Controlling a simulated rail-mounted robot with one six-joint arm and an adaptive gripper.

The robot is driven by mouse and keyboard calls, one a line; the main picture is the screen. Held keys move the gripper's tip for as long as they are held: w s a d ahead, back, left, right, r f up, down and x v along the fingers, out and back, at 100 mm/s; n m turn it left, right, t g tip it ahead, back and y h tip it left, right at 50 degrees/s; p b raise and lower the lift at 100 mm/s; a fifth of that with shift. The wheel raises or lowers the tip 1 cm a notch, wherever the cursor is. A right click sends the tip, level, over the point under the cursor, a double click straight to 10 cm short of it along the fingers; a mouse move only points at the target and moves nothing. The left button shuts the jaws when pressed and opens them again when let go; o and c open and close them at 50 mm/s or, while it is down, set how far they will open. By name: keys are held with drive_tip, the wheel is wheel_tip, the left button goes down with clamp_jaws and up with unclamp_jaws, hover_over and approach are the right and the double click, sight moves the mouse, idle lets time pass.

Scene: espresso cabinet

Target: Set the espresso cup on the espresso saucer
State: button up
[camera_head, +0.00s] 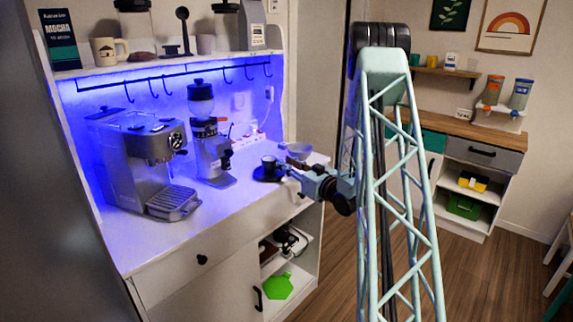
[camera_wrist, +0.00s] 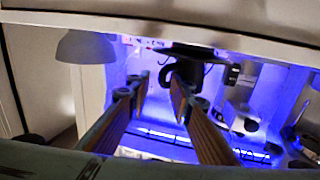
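The dark espresso cup (camera_head: 269,162) stands on the dark espresso saucer (camera_head: 260,176) near the right end of the white counter. The wrist view is upside down: the cup (camera_wrist: 196,74) hangs below the saucer (camera_wrist: 190,50) there, and its handle points toward my fingers. My gripper (camera_head: 285,169) is just right of the cup in the head view. In the wrist view my gripper (camera_wrist: 158,84) has its two fingers apart, with nothing held between them. The right finger overlaps part of the cup, so I cannot tell whether it touches.
A pale bowl (camera_head: 299,151) stands behind my gripper; it also shows in the wrist view (camera_wrist: 85,47). A coffee grinder (camera_head: 209,140) and an espresso machine (camera_head: 145,160) stand to the left. The counter front (camera_head: 235,205) is clear. A shelf with mugs hangs above.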

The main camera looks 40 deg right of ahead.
drive_tip(key=shift+s+r, duration=0.1)
drive_tip(key=shift+r, duration=0.05)
drive_tip(key=s+p, duration=0.1)
drive_tip(key=s, duration=1)
drive_tip(key=shift+s+a+p, duration=0.35)
drive_tip(key=shift+s+p, duration=0.05)
drive_tip(key=shift+w, duration=0.1)
idle(0.7)
